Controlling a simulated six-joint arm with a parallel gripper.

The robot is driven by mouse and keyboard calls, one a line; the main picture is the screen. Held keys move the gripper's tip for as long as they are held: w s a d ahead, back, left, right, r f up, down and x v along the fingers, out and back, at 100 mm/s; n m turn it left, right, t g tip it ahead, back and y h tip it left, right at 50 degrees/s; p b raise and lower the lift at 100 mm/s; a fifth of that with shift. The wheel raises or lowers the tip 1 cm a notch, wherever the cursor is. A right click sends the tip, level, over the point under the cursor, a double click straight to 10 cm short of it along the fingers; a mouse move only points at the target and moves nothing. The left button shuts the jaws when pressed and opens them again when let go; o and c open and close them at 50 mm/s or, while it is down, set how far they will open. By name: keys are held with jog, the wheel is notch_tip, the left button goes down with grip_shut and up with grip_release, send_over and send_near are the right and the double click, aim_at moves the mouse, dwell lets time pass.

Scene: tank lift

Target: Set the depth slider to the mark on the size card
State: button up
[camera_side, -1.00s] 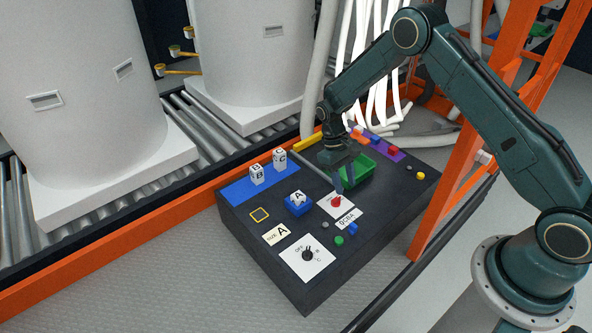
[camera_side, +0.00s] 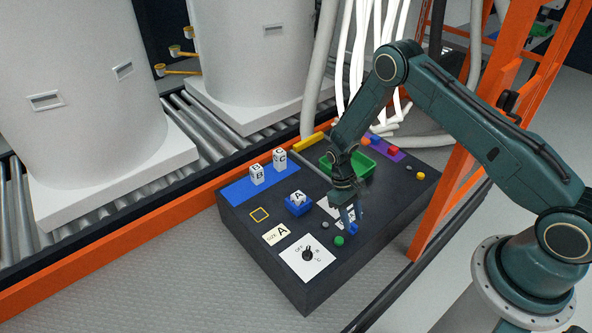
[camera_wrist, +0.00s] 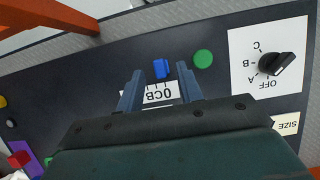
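The depth slider's blue knob (camera_wrist: 161,69) stands beside a white lettered scale (camera_wrist: 150,93) with short tick lines. The scale is partly covered, so I cannot tell which mark the knob is at. My gripper (camera_wrist: 159,77) is open, with one finger on each side of the knob in the wrist view and gaps showing; I see no contact. In the side view my gripper (camera_side: 351,220) reaches down at the scale and hides part of it. The size card (camera_side: 276,235) is cream and shows "A"; only its "SIZE" edge (camera_wrist: 286,125) shows in the wrist view.
A green button (camera_wrist: 203,59) is close beside the knob. A rotary switch (camera_wrist: 273,64) on a white plate is beyond it. The black panel also carries a green tray (camera_side: 357,172), a blue holder with a lettered block (camera_side: 298,200), and lettered blocks on a blue strip.

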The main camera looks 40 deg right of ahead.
aim_at(365, 226)
jog(key=shift+x, duration=0.9)
grip_shut()
jog(key=shift+d, duration=2.3)
grip_release()
jog(key=shift+r, duration=0.1)
